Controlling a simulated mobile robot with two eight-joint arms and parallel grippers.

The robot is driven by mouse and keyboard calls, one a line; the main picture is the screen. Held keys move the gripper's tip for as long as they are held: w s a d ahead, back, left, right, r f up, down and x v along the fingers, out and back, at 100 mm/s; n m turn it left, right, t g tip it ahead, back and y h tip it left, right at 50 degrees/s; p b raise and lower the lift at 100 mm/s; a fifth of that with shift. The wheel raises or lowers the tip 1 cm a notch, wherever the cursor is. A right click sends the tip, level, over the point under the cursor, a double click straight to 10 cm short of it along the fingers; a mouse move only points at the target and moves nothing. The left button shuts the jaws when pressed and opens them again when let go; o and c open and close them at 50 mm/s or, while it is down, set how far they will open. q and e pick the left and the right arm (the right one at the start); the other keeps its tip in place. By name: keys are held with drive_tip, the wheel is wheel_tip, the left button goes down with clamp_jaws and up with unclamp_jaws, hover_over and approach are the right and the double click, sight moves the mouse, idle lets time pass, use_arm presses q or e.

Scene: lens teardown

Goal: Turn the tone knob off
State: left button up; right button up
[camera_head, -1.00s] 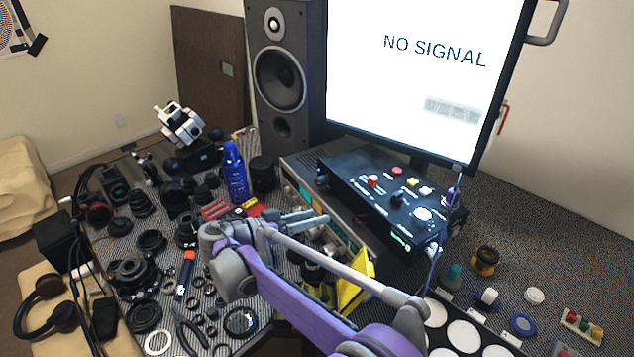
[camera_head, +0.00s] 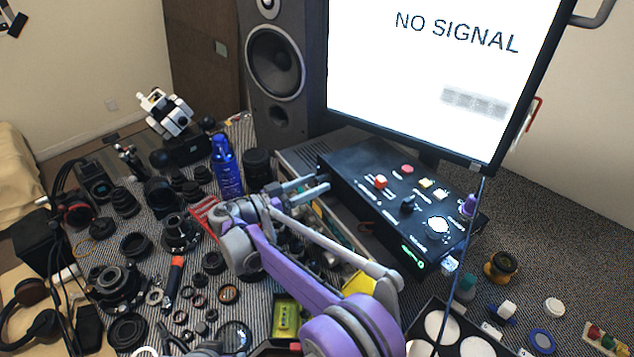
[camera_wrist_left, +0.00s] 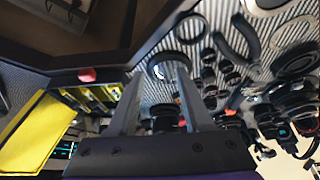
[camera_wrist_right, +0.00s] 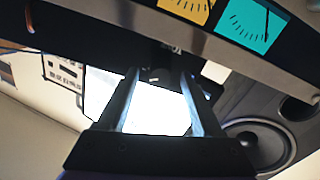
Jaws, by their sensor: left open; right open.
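The black control box (camera_head: 385,215) stands below the monitor on a grey unit (camera_head: 290,158). Its top carries a black knob (camera_head: 407,204), red buttons (camera_head: 380,182) and yellowish buttons. Labels are too small to read, so I cannot tell which control is the tone knob. My right gripper (camera_head: 322,184) is open beside the box's left end. In the right wrist view its fingers (camera_wrist_right: 160,76) have a small dark part beyond them, with yellow and teal meters (camera_wrist_right: 245,25) above. My left gripper (camera_wrist_left: 152,72) is open and empty over the striped mat in its wrist view.
A blue bottle (camera_head: 227,168) and dark cylinder (camera_head: 258,165) stand left of the right gripper. Lens parts crowd the mat. The speaker (camera_head: 275,65) and monitor (camera_head: 420,75) rise behind. A tray of white discs (camera_head: 440,325) is at front right.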

drive_tip(key=shift+x, duration=0.8)
drive_tip(key=shift+a, duration=0.1)
clamp_jaws()
